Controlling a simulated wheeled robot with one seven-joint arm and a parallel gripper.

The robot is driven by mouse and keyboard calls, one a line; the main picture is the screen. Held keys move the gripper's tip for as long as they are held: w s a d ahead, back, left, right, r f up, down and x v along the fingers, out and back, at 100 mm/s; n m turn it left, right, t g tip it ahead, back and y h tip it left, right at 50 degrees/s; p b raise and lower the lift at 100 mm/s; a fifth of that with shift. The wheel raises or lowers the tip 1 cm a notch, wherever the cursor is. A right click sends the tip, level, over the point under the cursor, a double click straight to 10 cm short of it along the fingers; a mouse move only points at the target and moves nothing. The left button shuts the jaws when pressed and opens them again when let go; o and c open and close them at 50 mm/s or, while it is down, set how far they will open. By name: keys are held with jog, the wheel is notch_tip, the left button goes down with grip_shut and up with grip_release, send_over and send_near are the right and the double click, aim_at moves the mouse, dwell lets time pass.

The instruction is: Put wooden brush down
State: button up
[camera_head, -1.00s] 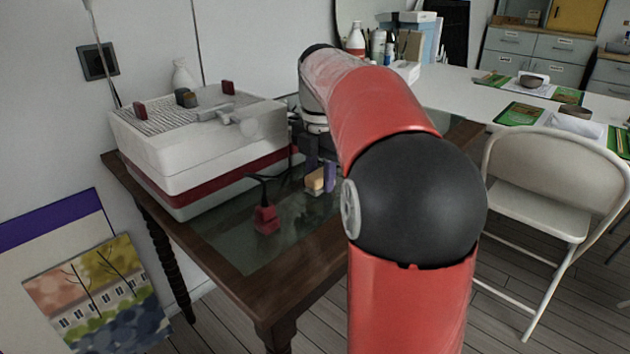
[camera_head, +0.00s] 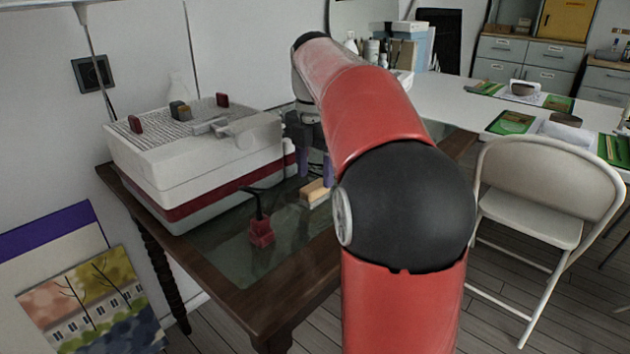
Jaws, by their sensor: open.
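The wooden brush (camera_head: 314,193), a small light tan block, lies on the dark glass-topped table (camera_head: 222,258), to the right of the white and red machine. My gripper (camera_head: 315,170) is just above and behind it in the picture, with its two purple fingers spread apart. The fingers look empty, and the brush appears clear below them. My red and black arm hides part of the table to the right of the brush.
A red object with a black cord (camera_head: 261,231) lies on the glass to the left of the brush. The white and red machine (camera_head: 195,165) fills the table's back left. A folding chair (camera_head: 548,180) and white table (camera_head: 455,95) stand at right.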

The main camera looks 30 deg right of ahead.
aim_at(315, 185)
notch_tip(315, 185, up, 8)
jog(key=p, duration=0.1)
jog(key=shift+p, duration=0.4)
